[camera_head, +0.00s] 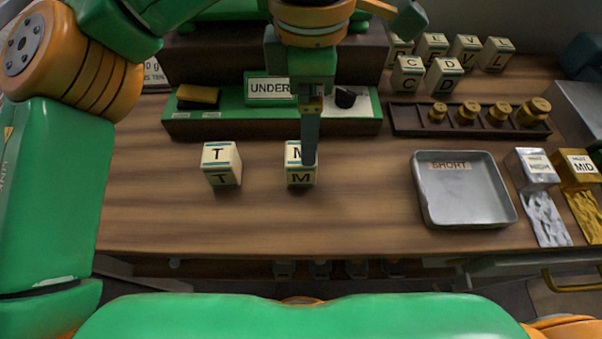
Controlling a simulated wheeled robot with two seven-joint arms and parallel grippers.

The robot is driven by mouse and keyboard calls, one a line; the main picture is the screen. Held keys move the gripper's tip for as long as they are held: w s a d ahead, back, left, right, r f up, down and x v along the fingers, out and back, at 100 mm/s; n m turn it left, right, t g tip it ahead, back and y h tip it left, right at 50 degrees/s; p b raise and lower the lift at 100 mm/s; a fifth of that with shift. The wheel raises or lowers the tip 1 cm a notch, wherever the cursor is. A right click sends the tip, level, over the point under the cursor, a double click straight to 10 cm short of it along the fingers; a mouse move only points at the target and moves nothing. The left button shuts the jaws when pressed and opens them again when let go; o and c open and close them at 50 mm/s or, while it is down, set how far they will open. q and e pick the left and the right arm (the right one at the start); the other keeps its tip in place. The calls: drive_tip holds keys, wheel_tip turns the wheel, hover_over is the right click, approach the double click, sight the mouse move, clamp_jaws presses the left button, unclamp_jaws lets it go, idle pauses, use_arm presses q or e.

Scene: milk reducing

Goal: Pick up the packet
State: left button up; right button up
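Two cream packets with teal bands stand on the wooden table: one marked T (221,166) and one marked M (298,179). My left gripper (309,158) points down from the top centre, its finger in front of the right part of the M packet and covering some of its upper label. The gripper is seen edge-on, so I cannot tell whether it is open or shut, or whether it touches the packet. The T packet stands apart to the left. My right gripper is not in view.
A green stand labelled UNDER (268,87) is behind the packets. A metal tray marked SHORT (463,210) lies to the right, beside silver (540,190) and gold MID (580,170) packs. Brass weights in a dark rack (468,123) and more lettered packets (444,78) stand at back right.

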sight(300, 153)
use_arm(q)
drive_tip(key=f, duration=0.2)
drive_tip(key=s+f, duration=0.1)
drive_tip(key=f, duration=0.1)
drive_tip(key=a+f, duration=0.1)
drive_tip(key=f, duration=0.1)
drive_tip(key=shift+s+f+p, duration=0.15)
drive_tip(key=shift+p, duration=0.15)
drive_tip(key=shift+f, duration=0.2)
clamp_jaws()
drive_tip(key=shift+r, duration=0.15)
